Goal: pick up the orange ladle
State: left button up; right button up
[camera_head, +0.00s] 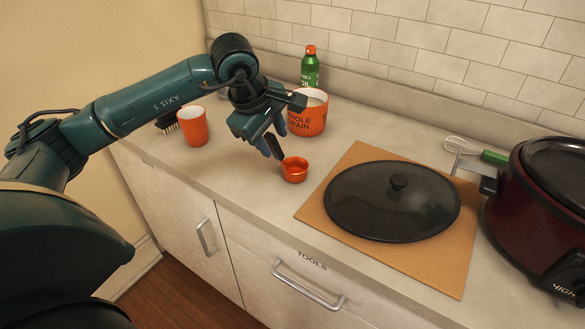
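The orange ladle (294,171) is on the counter left of the cutting board, its small round orange bowl facing up. A dark piece that looks like its handle (275,147) rises from the bowl up to my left gripper. My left gripper (271,140) points down there, with its blue-grey fingers around or beside this dark piece. I cannot tell whether the fingers touch it or have closed on it. My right gripper is not in view.
An orange-and-white canister (309,114) stands close behind the gripper, near a green bottle (310,68). An orange cup (193,126) and a brush (168,124) are left. A dark lid (391,201) lies on the board (432,272).

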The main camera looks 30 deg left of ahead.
aim_at(282, 159)
pick_arm(q)
jog(key=p+x, duration=0.1)
jog(key=x, duration=0.3)
jog(key=shift+d+f, duration=0.15)
jog(key=shift+f, duration=0.15)
grip_shut()
jog(key=shift+r, duration=0.1)
